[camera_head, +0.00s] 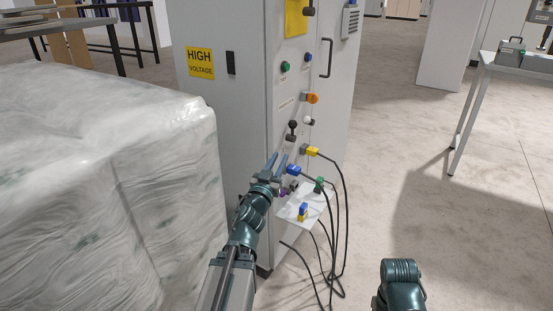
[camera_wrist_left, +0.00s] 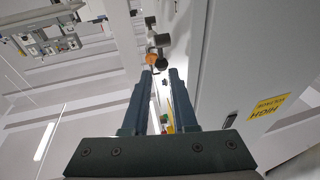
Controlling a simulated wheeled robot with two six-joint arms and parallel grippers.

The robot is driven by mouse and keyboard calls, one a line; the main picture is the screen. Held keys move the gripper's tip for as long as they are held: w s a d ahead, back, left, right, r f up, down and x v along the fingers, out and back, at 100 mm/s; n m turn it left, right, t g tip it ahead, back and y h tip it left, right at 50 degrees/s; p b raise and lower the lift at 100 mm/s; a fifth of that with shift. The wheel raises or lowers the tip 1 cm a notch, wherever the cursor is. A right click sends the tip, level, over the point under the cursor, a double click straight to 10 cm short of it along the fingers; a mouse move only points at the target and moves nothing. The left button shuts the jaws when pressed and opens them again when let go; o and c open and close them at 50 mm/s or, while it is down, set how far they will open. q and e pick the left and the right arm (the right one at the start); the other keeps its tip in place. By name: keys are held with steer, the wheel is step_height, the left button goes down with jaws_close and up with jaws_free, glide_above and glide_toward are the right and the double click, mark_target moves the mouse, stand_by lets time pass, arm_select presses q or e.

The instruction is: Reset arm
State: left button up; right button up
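My left gripper (camera_head: 277,158) is raised in front of the grey electrical cabinet (camera_head: 238,110), near its lower row of plugs. Its two fingers stand apart with nothing between them. In the left wrist view the left gripper (camera_wrist_left: 161,75) also shows a clear gap, with the cabinet face and a dark knob beyond the tips. A blue plug (camera_head: 293,169) appears close beside the fingers; I cannot tell whether they touch. Of my right arm only a dark teal link (camera_head: 401,284) shows at the bottom, and its gripper is out of view.
A yellow plug (camera_head: 311,151) and a green plug (camera_head: 319,185) have black cables hanging to the floor. A wrapped pallet load (camera_head: 90,190) stands left. The floor (camera_head: 470,240) at right is open.

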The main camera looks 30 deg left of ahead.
stand_by(0.4)
arm_select(q)
steer(key=s+d+f+n+g+y, duration=0.1)
steer(key=d+f+g, duration=0.45)
steer(key=f, duration=0.25)
steer(key=s+d+f+g+y, duration=0.1)
steer(key=d+f+g, duration=0.4)
steer(key=f, duration=0.4)
steer(key=s+d+f+m+g+h, duration=0.25)
steer(key=s+d+f+g, duration=0.2)
steer(key=s+d, duration=0.5)
steer(key=s+d+f+m+g+h, duration=0.1)
steer(key=s+d+f+m+g, duration=0.35)
steer(key=s+d, duration=0.5)
step_height(320, 180, up, 36)
steer(key=a+n+p, duration=0.1)
steer(key=p, duration=3.4)
steer(key=shift+s+a+f+g+p, duration=0.15)
steer(key=shift+s+a+g+p, duration=0.1)
steer(key=shift+g+p, duration=0.1)
